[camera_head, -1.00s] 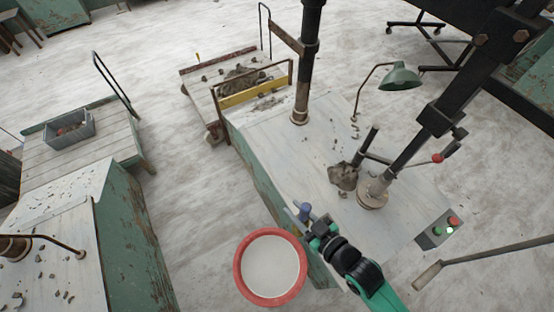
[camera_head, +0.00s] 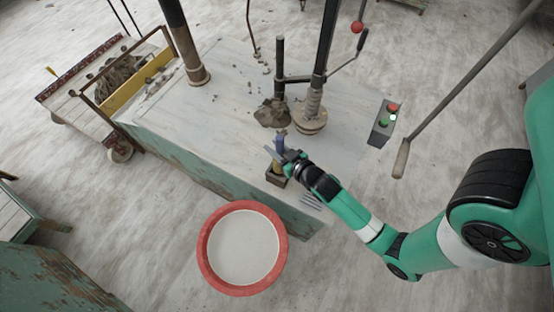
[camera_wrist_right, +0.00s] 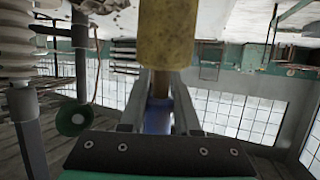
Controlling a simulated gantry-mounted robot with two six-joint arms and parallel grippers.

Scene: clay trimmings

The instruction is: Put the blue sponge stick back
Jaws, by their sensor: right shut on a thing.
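The blue sponge stick has a blue handle (camera_head: 280,141) standing roughly upright and a yellow sponge (camera_wrist_right: 178,32) at its lower end. My right gripper (camera_head: 277,155) is shut on the stick, and in the right wrist view the blue handle (camera_wrist_right: 158,116) sits between its fingers. A small dark open box (camera_head: 276,179) stands near the front edge of the bench, directly below the gripper. The sponge appears at or just above the box's opening; I cannot tell whether it is inside. My left gripper is not in view.
A red-rimmed bucket (camera_head: 242,249) stands in front of the bench (camera_head: 225,120). A clay lump (camera_head: 272,112) lies beside a post with a coiled base (camera_head: 311,118). Several thin tools (camera_head: 311,201) lie right of the box. A control box (camera_head: 383,124) is at the bench's right end.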

